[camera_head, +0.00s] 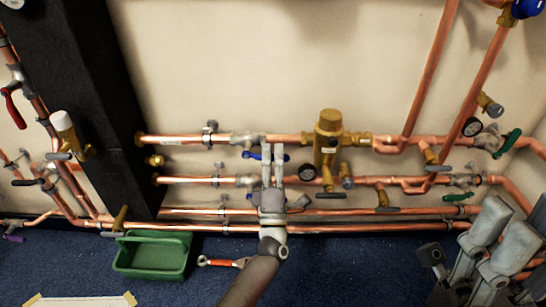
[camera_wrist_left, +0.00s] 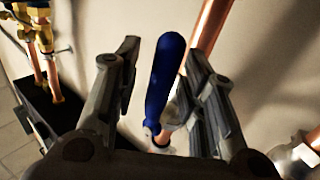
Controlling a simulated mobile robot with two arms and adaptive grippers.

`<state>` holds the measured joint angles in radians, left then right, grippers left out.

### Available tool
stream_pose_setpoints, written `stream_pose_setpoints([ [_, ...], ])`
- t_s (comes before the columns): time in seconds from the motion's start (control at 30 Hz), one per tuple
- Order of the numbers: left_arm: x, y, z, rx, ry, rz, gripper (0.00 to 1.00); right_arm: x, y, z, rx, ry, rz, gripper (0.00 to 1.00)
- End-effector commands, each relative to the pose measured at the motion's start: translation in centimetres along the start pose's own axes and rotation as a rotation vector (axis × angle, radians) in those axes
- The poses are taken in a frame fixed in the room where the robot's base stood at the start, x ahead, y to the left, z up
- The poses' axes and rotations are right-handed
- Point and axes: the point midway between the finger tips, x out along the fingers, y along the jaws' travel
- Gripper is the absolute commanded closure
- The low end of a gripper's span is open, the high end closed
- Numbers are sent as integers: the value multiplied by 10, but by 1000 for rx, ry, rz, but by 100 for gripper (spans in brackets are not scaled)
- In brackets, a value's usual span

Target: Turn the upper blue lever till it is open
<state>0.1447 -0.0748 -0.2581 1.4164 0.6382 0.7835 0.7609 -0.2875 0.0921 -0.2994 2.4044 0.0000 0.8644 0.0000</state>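The upper blue lever (camera_head: 252,155) sits on a grey valve (camera_head: 244,138) on the top horizontal copper pipe. My left gripper (camera_head: 272,156) reaches up to it from below, and its fingers hide part of the lever. In the left wrist view the blue lever (camera_wrist_left: 165,78) stands between the two open fingers (camera_wrist_left: 160,85). It is closer to the right finger, with a clear gap to the left one. I cannot tell whether it touches the right finger. Grey parts of my right gripper (camera_head: 490,240) show at the lower right; whether it is open is unclear.
A dark column (camera_head: 85,90) stands at left.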

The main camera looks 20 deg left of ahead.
Motion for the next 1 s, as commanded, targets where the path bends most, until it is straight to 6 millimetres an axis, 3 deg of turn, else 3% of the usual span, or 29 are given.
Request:
stream_pose_setpoints([
  [0.17, -12, -1, 0, 2, -1, -2, 62, -1, 0, 0, 0, -4, 2, 60],
  [0.6, -99, -1, 0, 0, -1, -3, 62, 0, 0, 0, 1, 0, -1, 60],
  [0.8, -118, 0, 0, 0, 0, -1, 62, 0, 0, -1, 1, 0, -2, 60],
  [1.0, -120, 0, 0, 0, 0, 0, 62, 0, 0, -1, 1, 1, -2, 60],
])
